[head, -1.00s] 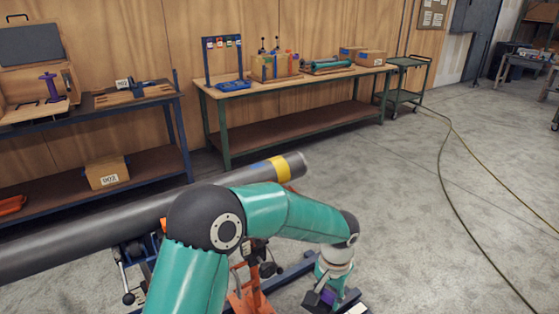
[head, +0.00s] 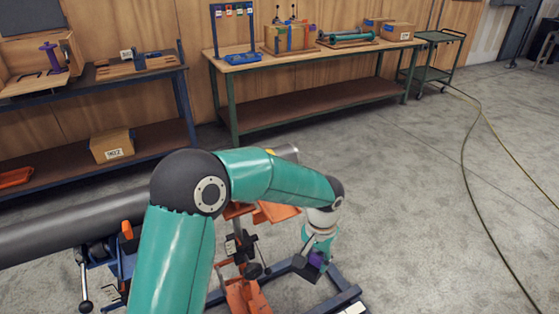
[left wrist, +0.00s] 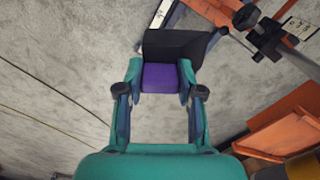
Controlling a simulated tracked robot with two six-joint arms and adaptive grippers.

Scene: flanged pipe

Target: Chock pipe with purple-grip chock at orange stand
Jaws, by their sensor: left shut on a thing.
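The grey pipe (head: 85,228) runs in from the left in the head view. My left arm hides its middle; its far end (head: 287,151) shows behind the arm, with a bit of yellow band. The orange stand (head: 245,295) is below the arm, with its orange top (head: 275,212) near the pipe's far end. My left gripper (head: 312,262) is to the right of the stand, shut on the chock's purple grip (head: 318,258). In the left wrist view the fingers (left wrist: 160,85) hold the purple grip (left wrist: 167,78), with the chock's black body (left wrist: 178,45) beyond. My right gripper is out of view.
A blue frame (head: 335,280) lies on the floor around the stand's foot. A second support with a lever (head: 100,262) is under the pipe at left. Two benches stand behind, one with a blue tool rack (head: 235,40). The floor at right is clear except for hoses (head: 480,170).

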